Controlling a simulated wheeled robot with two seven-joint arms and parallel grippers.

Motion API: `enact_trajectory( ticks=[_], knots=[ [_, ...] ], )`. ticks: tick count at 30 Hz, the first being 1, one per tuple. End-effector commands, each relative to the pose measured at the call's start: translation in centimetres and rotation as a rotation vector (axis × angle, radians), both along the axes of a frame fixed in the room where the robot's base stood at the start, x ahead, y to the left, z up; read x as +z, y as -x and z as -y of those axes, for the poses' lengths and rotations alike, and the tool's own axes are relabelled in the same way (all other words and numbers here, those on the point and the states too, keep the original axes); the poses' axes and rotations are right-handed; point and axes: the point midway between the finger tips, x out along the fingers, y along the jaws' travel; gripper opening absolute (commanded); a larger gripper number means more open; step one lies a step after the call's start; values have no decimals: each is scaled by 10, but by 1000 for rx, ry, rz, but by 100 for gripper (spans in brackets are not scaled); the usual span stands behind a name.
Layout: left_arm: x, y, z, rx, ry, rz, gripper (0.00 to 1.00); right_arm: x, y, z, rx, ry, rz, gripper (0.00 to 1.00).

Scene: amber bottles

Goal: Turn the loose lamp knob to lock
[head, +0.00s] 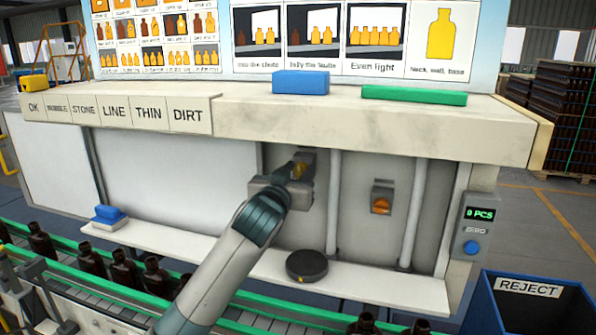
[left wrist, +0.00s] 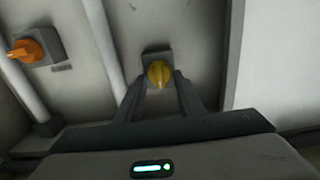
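A yellow lamp knob (left wrist: 159,73) sits on a dark plate on the grey panel. In the head view a bit of this knob (head: 299,171) shows at the fingers of my left gripper (head: 296,168), which mostly hides it. In the left wrist view the two fingers of my left gripper (left wrist: 159,84) point at the knob, one on each side. A gap shows between the fingers and the knob, so the gripper looks open. A second, orange knob (head: 381,205) on a grey box is to the right; it also shows in the left wrist view (left wrist: 26,50). My right gripper is out of view.
Vertical pipes (head: 334,205) run down the panel right of my left gripper. A round dark disc (head: 307,265) lies on the white ledge below. A counter box (head: 478,230) reads 0 PCS. A blue REJECT bin (head: 528,310) stands lower right. Dark bottles (head: 124,268) line a green-railed conveyor.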

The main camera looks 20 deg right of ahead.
Motion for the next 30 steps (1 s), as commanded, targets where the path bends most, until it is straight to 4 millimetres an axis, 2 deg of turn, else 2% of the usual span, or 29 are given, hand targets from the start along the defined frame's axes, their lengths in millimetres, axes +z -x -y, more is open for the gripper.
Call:
enact_trajectory(
  ticks=[1, 3, 17, 30],
  knots=[
    [0, 0, 0, 0, 0, 0, 22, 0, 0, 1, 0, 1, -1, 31],
    [0, 0, 0, 0, 0, 0, 7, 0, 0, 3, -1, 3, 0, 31],
    [0, 0, 0, 0, -48, 31, 7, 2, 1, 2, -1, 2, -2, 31],
    [0, 2, 3, 0, -297, 198, 7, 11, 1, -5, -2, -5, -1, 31]
  ],
)
